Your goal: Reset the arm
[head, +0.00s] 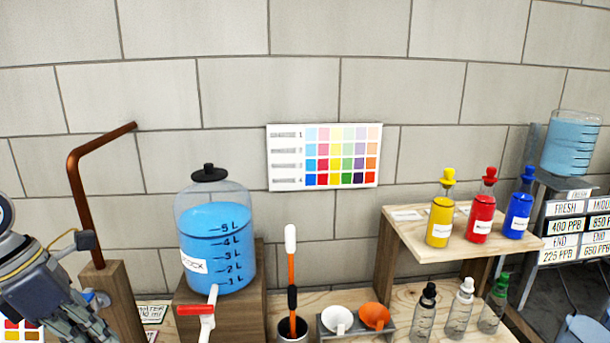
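My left arm (35,285) comes in at the lower left corner, in front of the wooden post. The part that shows is grey and dark, with its lower end cut off by the picture's bottom edge. I cannot make out its fingertips or whether they hold anything. My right arm and gripper are not in view.
A large jar of blue liquid (217,250) with a red-handled tap stands right of the copper pipe (85,200). Yellow (440,220), red (481,218) and blue (518,217) bottles stand on a wooden shelf (410,232). Two funnels and several small bottles stand lower down.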

